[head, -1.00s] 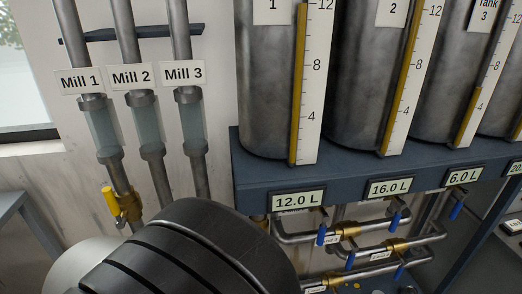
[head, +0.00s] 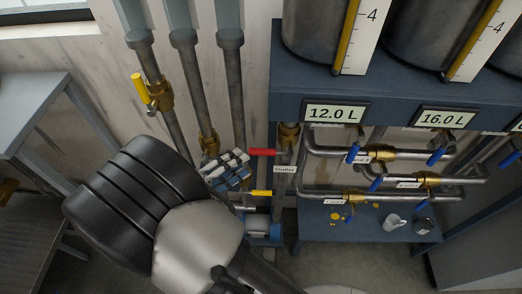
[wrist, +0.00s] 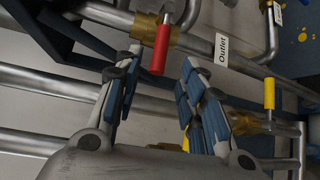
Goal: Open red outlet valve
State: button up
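The red outlet valve handle (head: 262,152) sticks out to the left from a brass valve body (head: 289,136) on a vertical pipe, above a white "Outlet" label (head: 285,169). My gripper (head: 246,166) is open, with its fingertips just left of and slightly below the handle. In the wrist view, the red handle (wrist: 161,48) reaches down toward the gap between the open blue-padded fingers (wrist: 160,72). Its lower end shows between the tips, with space on both sides. Contact is not visible. The "Outlet" label (wrist: 221,52) lies to its right.
A yellow handle (head: 262,193) sits below the outlet valve, and another yellow handle (head: 140,88) is on a left pipe. Several blue-handled valves (head: 353,153) are to the right. A mug (head: 393,221) stands on the low blue shelf (head: 340,233). A grey table (head: 35,100) is at left.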

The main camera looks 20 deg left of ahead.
aim_at(256, 154)
jog(key=x, duration=0.8)
jog(key=shift+w+d+b, duration=0.25)
jog(key=shift+b, duration=0.05)
jog(key=shift+c, duration=0.6)
grip_shut()
